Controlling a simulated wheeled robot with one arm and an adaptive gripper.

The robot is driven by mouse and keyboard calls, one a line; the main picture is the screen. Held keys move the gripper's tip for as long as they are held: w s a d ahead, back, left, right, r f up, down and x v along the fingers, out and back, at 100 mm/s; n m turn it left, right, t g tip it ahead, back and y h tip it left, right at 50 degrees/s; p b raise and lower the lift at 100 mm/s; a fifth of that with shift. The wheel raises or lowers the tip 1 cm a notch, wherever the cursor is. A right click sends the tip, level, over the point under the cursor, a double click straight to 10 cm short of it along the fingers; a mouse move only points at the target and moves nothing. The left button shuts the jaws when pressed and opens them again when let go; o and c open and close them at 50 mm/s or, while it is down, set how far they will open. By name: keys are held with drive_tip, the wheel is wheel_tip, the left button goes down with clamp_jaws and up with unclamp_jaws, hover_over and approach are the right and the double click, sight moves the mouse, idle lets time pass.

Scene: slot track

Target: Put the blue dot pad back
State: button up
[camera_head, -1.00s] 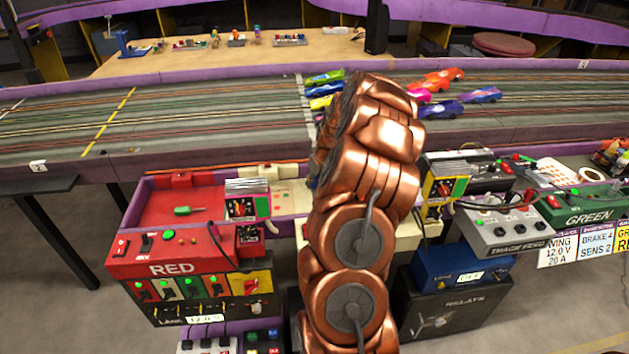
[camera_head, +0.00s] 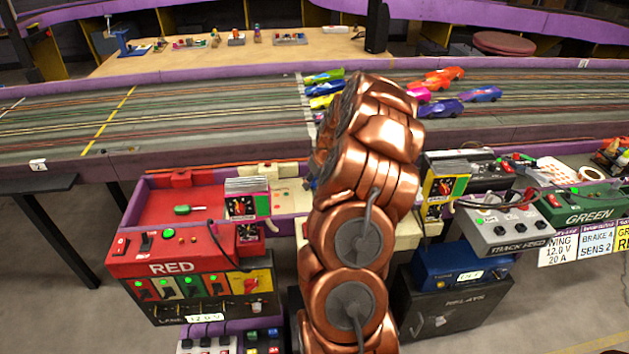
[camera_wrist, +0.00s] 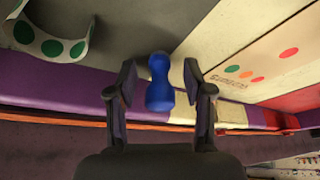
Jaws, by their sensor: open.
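In the wrist view a blue, rounded, bottle-shaped piece (camera_wrist: 159,85) shows between my fingers; it may be the blue dot pad, but I cannot tell for sure. My gripper (camera_wrist: 160,88) is open, with one finger on each side of the piece and a visible gap at both sides. A pale panel (camera_wrist: 225,80) with green, orange and red dots lies to the right. A curled white strip with green dots (camera_wrist: 52,47) is at upper left. In the head view my copper arm hides the gripper and the spot below it.
A purple rail (camera_wrist: 60,85) crosses the wrist view near my fingers. In the head view, the red RED control box (camera_head: 180,262) stands left of my arm, and the grey track feed box (camera_head: 500,228) stands right. Slot cars (camera_head: 440,80) sit on the track (camera_head: 200,105) behind.

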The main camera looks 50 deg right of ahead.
drive_tip(key=shift+r, duration=0.1)
drive_tip(key=v, duration=1.2)
drive_tip(key=shift+r, duration=0.1)
